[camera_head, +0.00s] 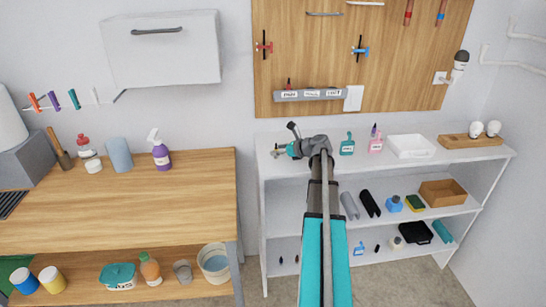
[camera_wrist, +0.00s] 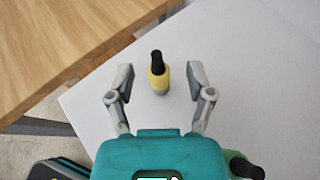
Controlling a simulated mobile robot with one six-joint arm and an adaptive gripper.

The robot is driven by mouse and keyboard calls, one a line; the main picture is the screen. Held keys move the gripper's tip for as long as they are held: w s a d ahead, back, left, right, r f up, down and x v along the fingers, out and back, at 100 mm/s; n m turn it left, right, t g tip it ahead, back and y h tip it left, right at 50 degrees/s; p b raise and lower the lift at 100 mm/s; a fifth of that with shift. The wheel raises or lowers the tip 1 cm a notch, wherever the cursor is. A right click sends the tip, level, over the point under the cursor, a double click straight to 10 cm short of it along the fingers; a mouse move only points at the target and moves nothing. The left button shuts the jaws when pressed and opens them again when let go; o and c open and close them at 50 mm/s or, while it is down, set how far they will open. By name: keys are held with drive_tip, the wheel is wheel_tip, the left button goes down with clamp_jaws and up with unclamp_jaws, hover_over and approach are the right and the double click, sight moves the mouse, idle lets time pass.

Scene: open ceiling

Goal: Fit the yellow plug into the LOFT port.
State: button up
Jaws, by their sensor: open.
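The yellow plug (camera_wrist: 158,80) with a black top stands on the white shelf top in the wrist view. My open gripper (camera_wrist: 160,76) has one finger on each side of it, with a visible gap on both sides. In the head view my gripper (camera_head: 276,150) is over the left end of the shelf top, and I cannot make out the plug there. The grey port strip (camera_head: 311,97) is on the wooden wall board, with the LOFT label (camera_head: 333,93) at its right end. A red plug (camera_head: 289,84) stands at the strip's left end.
On the white shelf top (camera_head: 269,164) are a green bottle-like item (camera_head: 347,144), a pink one (camera_head: 375,141), a white tray (camera_head: 410,147) and a wooden holder (camera_head: 470,141). A wooden table (camera_head: 130,203) stands to the left, across a gap. A white plate (camera_head: 354,98) hangs beside the strip.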

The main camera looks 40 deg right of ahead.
drive_tip(key=shift+w+a+f, duration=0.2)
drive_tip(key=shift+w+f, duration=0.1)
drive_tip(key=shift+w, duration=0.3)
drive_tip(key=shift+c, duration=0.3)
clamp_jaws()
